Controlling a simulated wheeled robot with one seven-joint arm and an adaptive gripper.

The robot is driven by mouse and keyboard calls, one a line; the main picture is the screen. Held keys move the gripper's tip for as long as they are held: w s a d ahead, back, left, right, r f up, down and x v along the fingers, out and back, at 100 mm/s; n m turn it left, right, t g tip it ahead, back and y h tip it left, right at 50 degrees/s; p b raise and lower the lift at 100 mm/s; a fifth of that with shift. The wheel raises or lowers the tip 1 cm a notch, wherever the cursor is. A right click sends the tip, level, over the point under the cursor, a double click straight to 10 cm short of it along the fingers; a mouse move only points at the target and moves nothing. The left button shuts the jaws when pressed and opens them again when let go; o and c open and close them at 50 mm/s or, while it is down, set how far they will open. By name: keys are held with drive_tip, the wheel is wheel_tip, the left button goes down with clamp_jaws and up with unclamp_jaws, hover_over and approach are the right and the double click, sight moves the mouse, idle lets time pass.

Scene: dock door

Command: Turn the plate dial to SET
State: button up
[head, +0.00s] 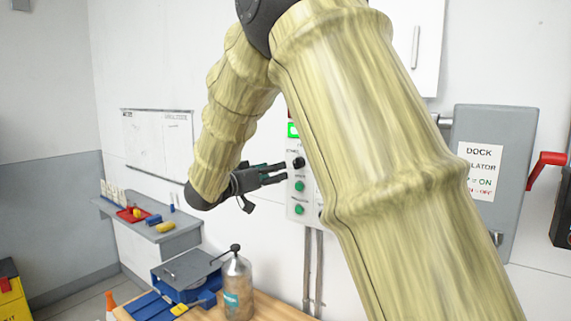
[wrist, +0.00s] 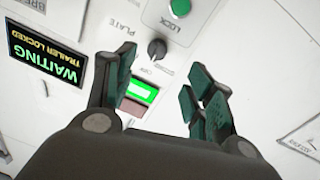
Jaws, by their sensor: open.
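The plate dial (wrist: 157,48) is a small dark knob on the white control panel (wrist: 225,25); in the wrist view the word PLATE reads upside down beside it. It also shows in the head view (head: 299,162), just beyond my fingertips. I cannot read which mark it points to. My gripper (wrist: 160,74) is open and empty, its dark green-padded fingers spread apart. In the wrist view the dial lies ahead of the gap between the fingers, apart from them. In the head view my gripper (head: 284,173) points right at the panel.
A green-lit indicator (wrist: 143,92) and a LOCK button (wrist: 180,7) flank the dial. A display (wrist: 45,62) reads WAITING, TRAILER LOCKED. A grey box (head: 493,150) and red lever (head: 545,165) are at right.

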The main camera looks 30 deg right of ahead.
sight(294, 164)
drive_tip(key=p+x, duration=0.1)
drive_tip(key=x, duration=0.2)
drive_tip(key=p+x, duration=0.1)
drive_tip(key=x, duration=0.2)
drive_tip(key=p+x, duration=0.2)
drive_tip(key=x, duration=0.1)
drive_tip(key=shift+d+r, duration=0.3)
drive_tip(key=shift+d, duration=0.05)
drive_tip(key=shift+w+d+f, duration=0.15)
drive_tip(key=shift+w+d, duration=0.05)
drive_tip(key=shift+d, duration=0.3)
drive_tip(key=shift+s, duration=0.1)
drive_tip(key=shift+c, duration=0.5)
drive_tip(key=c, duration=0.9)
